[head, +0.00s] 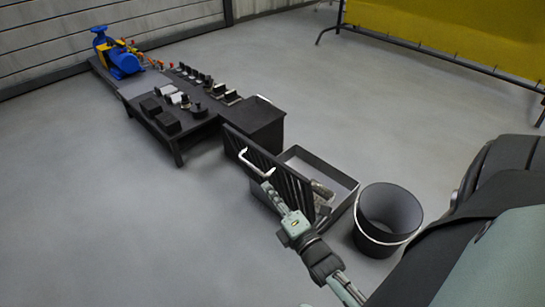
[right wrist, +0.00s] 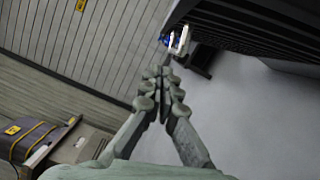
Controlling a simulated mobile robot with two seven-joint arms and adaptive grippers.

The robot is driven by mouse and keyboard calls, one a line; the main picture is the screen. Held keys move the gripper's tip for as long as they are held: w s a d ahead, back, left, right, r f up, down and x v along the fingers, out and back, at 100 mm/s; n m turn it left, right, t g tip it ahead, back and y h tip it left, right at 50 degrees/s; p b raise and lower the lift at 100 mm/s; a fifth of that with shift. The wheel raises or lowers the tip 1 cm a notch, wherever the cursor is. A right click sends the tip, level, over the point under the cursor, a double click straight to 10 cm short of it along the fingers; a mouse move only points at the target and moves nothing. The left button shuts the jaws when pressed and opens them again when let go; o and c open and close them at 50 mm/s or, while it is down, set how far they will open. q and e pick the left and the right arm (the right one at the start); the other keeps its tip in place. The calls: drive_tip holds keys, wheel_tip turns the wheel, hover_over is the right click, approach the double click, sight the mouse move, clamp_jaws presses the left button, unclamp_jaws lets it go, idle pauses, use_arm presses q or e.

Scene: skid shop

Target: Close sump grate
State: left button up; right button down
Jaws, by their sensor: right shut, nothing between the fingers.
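The sump grate (head: 262,165) is a dark slatted panel, raised and tilted on edge along the left side of the open sump box (head: 340,212). A pale U-shaped handle (head: 243,160) is on its outer face. My right gripper (head: 267,186) is shut and empty, its fingertips just below the handle's near end; I cannot tell if they touch. In the right wrist view the closed fingertips (right wrist: 165,72) point toward the pale handle (right wrist: 184,40), with the dark grate (right wrist: 260,28) at upper right. My left gripper is not in view.
A grey cylindrical item (head: 322,189) lies inside the sump. A black bucket (head: 375,240) stands just right of it. A low black bench (head: 190,128) with several small parts and a dark cabinet (head: 255,122) stand behind. The floor to the left is clear.

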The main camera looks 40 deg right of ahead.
sight(268, 165)
drive_tip(key=w+d, duration=0.1)
drive_tip(key=w, duration=0.1)
drive_tip(key=w+d+b, duration=0.1)
drive_tip(key=w, duration=0.1)
drive_tip(key=w+d+r+b, duration=0.1)
drive_tip(key=w+d, duration=0.1)
drive_tip(key=shift+w+r, duration=0.1)
drive_tip(key=shift+w, duration=0.15)
drive_tip(key=shift+d+r, duration=0.2)
drive_tip(key=shift+d, duration=0.2)
